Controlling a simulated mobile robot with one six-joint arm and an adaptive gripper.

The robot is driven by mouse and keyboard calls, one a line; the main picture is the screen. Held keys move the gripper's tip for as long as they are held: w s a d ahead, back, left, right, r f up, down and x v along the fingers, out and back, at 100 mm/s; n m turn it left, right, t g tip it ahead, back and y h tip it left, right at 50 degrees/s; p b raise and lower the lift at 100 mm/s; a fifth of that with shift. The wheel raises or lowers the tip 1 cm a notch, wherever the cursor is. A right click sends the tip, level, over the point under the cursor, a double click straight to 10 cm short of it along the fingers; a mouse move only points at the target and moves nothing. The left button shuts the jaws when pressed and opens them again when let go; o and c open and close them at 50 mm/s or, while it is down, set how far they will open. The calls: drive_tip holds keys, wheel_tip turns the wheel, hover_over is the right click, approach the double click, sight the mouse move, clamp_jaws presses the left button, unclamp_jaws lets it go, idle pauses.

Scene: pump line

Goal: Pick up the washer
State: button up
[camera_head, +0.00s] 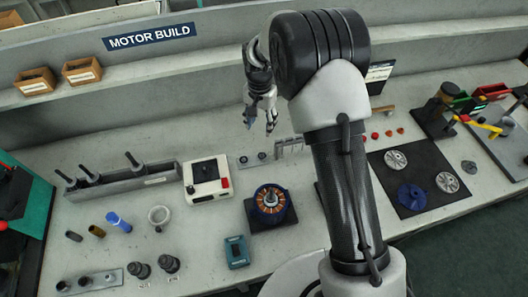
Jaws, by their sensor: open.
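My gripper (260,124) is open and empty, with its fingers pointing down above the back part of the bench. I cannot tell for certain which part is the washer. A small plate with dark round parts (262,156) lies on the bench just below my gripper, near a small metal rack (290,146). A pale metal ring (159,215) lies at the left, well away from my gripper. My arm hides part of the bench right of centre.
A copper-wound motor part (269,200) stands on a dark base at the centre, with a white box (206,181) to its left. A dark mat (425,202) holds metal discs and a blue part (412,196). Bare bench shows at the back left.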

drive_tip(key=b, duration=0.2)
hover_over(262, 154)
drive_tip(key=f, duration=1)
drive_tip(key=shift+w+a, duration=0.15)
drive_tip(key=shift+w, duration=0.15)
drive_tip(key=shift+s+f+b, duration=0.15)
drive_tip(key=shift+f+b, duration=0.25)
drive_tip(key=shift+f, duration=0.9)
drive_tip(key=shift+s+f+b, duration=0.15)
drive_tip(key=shift+f+b, duration=0.2)
drive_tip(key=shift+f, duration=0.9)
drive_tip(key=shift+f, duration=0.3)
drive_tip(key=shift+c, duration=0.3)
drive_tip(key=c, duration=0.7)
